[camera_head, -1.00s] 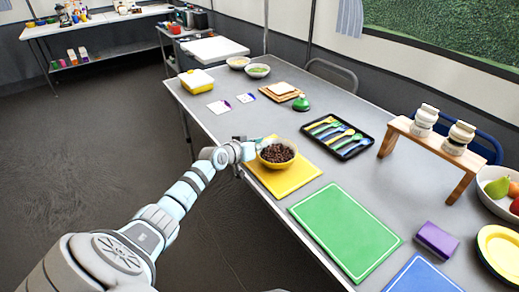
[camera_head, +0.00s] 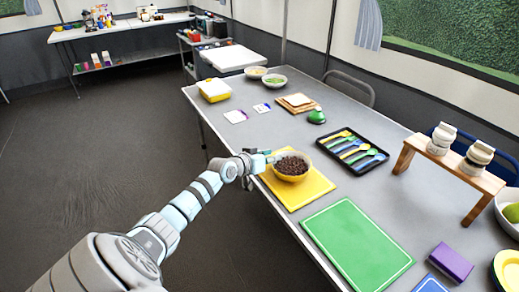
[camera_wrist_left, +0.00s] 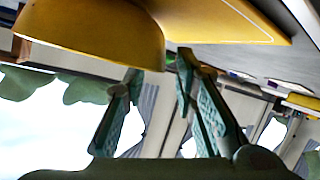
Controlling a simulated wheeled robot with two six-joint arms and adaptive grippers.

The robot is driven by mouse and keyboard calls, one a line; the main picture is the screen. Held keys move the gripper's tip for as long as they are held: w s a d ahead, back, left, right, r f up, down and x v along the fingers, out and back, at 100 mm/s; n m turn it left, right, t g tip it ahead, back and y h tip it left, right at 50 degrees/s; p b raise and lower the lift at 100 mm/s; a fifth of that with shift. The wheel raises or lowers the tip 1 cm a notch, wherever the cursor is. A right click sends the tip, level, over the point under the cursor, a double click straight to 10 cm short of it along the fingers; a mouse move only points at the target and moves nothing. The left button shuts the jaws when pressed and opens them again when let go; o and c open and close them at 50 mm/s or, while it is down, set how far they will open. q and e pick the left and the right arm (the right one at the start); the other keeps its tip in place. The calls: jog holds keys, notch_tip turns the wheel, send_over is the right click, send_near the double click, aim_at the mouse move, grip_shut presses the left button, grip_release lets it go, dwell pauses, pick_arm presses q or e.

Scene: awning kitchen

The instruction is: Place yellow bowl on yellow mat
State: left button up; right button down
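The yellow bowl (camera_head: 290,177), full of dark brown pieces, sits upright on the yellow mat (camera_head: 293,199), toward its far part. Its side also shows in the left wrist view (camera_wrist_left: 90,32), with a corner of the mat (camera_wrist_left: 235,22) beyond it. My left gripper (camera_head: 265,161) is at the bowl's left side, close to the rim. In the left wrist view its two teal fingers (camera_wrist_left: 160,85) stand apart with a gap between them. The bowl edge is close to the fingertips; whether they touch it I cannot tell. My right gripper is out of view.
A green mat (camera_head: 357,243) lies in front of the yellow mat. A black tray of utensils (camera_head: 352,152) is behind the bowl to the right. A purple block (camera_head: 451,262) and a wooden stand with jars (camera_head: 455,167) are farther right.

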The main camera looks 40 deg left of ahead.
pick_arm(q)
jog(key=p+v, duration=0.5)
jog(key=v, duration=0.5)
jog(key=shift+p, duration=0.35)
jog(key=s+f+g+y, duration=0.1)
jog(key=s+f+g, duration=0.1)
jog(key=s+f, duration=0.5)
jog(key=s+d+f+g, duration=0.15)
jog(key=s+f, duration=0.25)
jog(key=f, duration=0.6)
jog(key=s+f+g+y, duration=0.1)
jog(key=s+f+g, duration=0.1)
jog(key=s+f, duration=0.5)
jog(key=s+d+f+m+g, duration=0.1)
jog(key=s+d+f+g, duration=0.1)
jog(key=s+d+f, duration=0.35)
jog(key=s+d+f+m+g, duration=0.1)
jog(key=s+d+f+g, duration=0.15)
jog(key=s+f, duration=0.55)
jog(key=s+d+m+g+h+p, duration=0.1)
jog(key=s+d+m+g+p, duration=0.1)
jog(key=s+d, duration=0.7)
jog(key=shift+s+p, duration=0.55)
jog(key=shift+s, duration=0.55)
